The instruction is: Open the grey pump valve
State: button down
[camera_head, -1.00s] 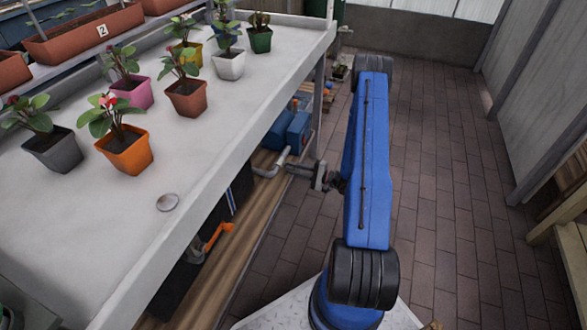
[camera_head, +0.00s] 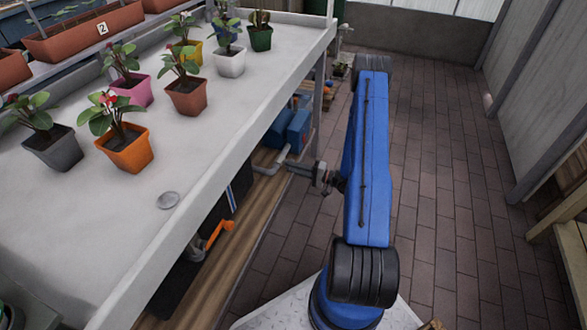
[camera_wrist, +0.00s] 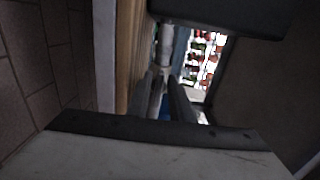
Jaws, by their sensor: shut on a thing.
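In the head view a blue pump (camera_head: 297,130) stands under the bench with a grey pipe (camera_head: 268,170) running from it. My gripper (camera_head: 292,165) reaches left from my blue arm to the pipe's near end, below the bench edge. In the wrist view my gripper (camera_wrist: 160,82) has its two dark fingers close together, shut on a small part by the grey pipe (camera_wrist: 165,45). That part is the grey pump valve, as far as I can tell; the fingers and the dim light hide most of it.
The white bench (camera_head: 225,110) with several potted plants overhangs the pump. A wooden board (camera_head: 250,220) lies below, with an orange handle (camera_head: 218,235) at the near end. The tiled floor (camera_head: 440,200) to the right of my arm is clear.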

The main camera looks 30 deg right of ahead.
jog(key=c, duration=1.8)
grip_release()
jog(key=shift+c, duration=0.2)
jog(key=shift+s+d, duration=0.1)
jog(key=shift+d, duration=0.05)
jog(key=v, duration=1.7)
jog(key=shift+s+f, duration=0.1)
